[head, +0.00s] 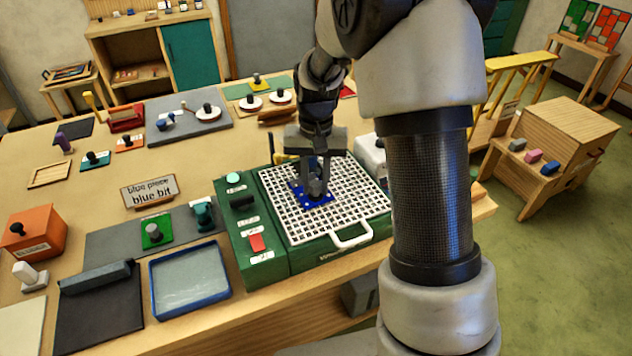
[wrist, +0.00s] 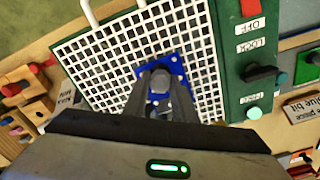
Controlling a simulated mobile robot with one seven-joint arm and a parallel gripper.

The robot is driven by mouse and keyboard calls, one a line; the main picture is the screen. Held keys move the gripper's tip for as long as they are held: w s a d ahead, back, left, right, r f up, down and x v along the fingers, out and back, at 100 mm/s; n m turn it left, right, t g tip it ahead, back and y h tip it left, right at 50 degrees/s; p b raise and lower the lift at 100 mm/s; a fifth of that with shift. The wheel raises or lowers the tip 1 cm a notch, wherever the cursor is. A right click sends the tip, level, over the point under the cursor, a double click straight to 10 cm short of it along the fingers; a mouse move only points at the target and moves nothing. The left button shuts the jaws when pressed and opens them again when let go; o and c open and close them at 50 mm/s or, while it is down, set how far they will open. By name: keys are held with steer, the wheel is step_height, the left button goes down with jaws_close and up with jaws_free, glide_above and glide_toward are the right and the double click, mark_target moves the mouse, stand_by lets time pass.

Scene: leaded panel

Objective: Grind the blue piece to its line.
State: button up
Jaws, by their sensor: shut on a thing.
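The blue piece (head: 298,188) is a small flat plate with a grey upright knob, over the white grid top (head: 350,196) of the green grinder (head: 262,262). It also shows in the wrist view (wrist: 176,66), where pale spots mark its face. My gripper (head: 318,186) points down over the grid, shut on the piece's knob; its fingers (wrist: 160,88) flank the knob in the wrist view. The fingers cover part of the piece. I cannot tell whether it touches the grid. Neither its line nor a grinding bit is distinguishable.
The grinder's left panel has a red switch (head: 257,242), a black knob (head: 242,201) and a teal button (head: 233,178). A sign (head: 150,191) reads "blue piece, blue bit". A blue-rimmed tray (head: 188,308) and a green piece (head: 156,240) stand left. Bare grid surrounds the blue piece.

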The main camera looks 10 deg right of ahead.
steer(key=shift+d, duration=0.15)
steer(key=shift+s, duration=0.1)
steer(key=shift+s+d+b, duration=0.2)
steer(key=shift+s+d, duration=0.05)
steer(key=shift+s, duration=0.7)
steer(key=shift+s+d+b, duration=0.2)
steer(key=shift+s, duration=0.7)
steer(key=o, duration=1.1)
steer(key=shift+c, duration=0.2)
steer(key=shift+r, duration=0.1)
